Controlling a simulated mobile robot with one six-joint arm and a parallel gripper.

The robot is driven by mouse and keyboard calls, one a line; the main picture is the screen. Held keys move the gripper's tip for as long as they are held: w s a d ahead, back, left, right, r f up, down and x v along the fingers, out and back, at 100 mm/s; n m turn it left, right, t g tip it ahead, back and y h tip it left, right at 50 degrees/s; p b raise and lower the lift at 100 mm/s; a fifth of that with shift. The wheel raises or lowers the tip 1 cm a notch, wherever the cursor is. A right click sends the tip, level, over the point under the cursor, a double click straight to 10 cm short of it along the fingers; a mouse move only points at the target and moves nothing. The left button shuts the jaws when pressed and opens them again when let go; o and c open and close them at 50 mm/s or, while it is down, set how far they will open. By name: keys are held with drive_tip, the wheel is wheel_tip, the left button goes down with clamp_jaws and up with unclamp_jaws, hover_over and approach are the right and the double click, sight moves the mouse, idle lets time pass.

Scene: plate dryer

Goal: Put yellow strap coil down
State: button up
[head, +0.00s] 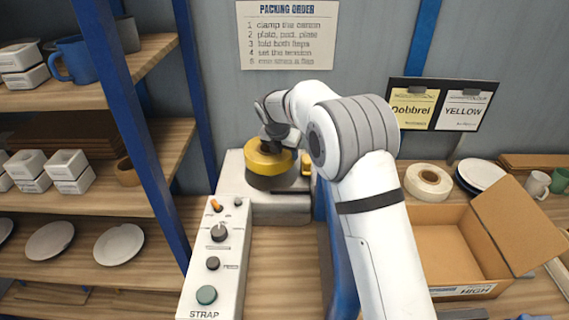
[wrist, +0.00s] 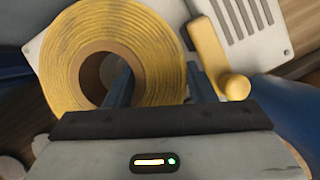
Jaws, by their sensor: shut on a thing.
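The yellow strap coil (head: 265,160) is at the white strap machine (head: 268,205), above a dark round base (head: 270,183). I cannot tell whether it rests on that base. In the wrist view the coil (wrist: 70,55) shows its round face and brown-lined hole. My gripper (head: 276,140) is shut on the coil's ring. In the wrist view (wrist: 158,85) one finger is in the hole and the other is outside the right rim. The gripper's fingertips are mostly hidden in the head view.
A yellow lever (wrist: 212,55) stands right beside the coil. A control box (head: 213,262) with knobs is in front. A blue post (head: 140,130) and shelves are at left. An open carton (head: 455,245), a pale tape roll (head: 428,181) and plates (head: 482,174) are at right.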

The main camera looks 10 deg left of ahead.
drive_tip(key=shift+d+f+p, duration=0.1)
drive_tip(key=shift+f+p, duration=0.25)
drive_tip(key=shift+f, duration=2.2)
drive_tip(key=o, duration=1.1)
drive_tip(key=b+v, duration=0.1)
drive_tip(key=v, duration=1.1)
drive_tip(key=shift+b, duration=0.35)
